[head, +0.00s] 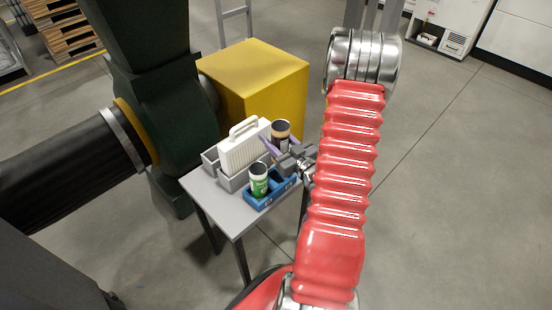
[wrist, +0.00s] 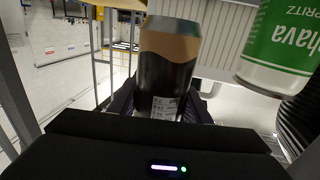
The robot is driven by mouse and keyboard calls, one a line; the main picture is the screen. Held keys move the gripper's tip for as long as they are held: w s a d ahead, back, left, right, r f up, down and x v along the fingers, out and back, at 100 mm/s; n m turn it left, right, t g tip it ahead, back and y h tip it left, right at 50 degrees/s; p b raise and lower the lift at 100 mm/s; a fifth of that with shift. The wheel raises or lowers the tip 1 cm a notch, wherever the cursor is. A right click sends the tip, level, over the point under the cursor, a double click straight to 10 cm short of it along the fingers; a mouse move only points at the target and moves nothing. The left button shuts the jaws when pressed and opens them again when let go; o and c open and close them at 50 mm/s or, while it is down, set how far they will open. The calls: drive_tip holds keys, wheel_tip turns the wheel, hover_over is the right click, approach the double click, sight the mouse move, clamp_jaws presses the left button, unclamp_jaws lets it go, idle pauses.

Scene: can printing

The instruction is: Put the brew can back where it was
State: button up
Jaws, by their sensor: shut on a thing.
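The brew can (head: 281,131) is dark with a tan band. In the wrist view the brew can (wrist: 168,75) fills the middle, between the dark fingers. A green and white can (head: 259,182) stands upright in the tray's near left part. The green can (wrist: 280,45) also shows at the top right of the wrist view.
The small grey table (head: 221,211) holds the tray and a grey caddy (head: 229,183) with a white ribbed, handled piece (head: 244,152). A yellow box (head: 262,75) stands behind. A dark green machine is at left. The floor at right is open.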

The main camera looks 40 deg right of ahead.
drive_tip(key=shift+f, duration=3.7)
drive_tip(key=shift+f, duration=1.85)
drive_tip(key=o, duration=1.1)
drive_tip(key=shift+f, duration=0.1)
drive_tip(key=shift+c, duration=0.2)
drive_tip(key=s+a, duration=0.1)
drive_tip(key=s, duration=1.1)
drive_tip(key=shift+a, duration=0.3)
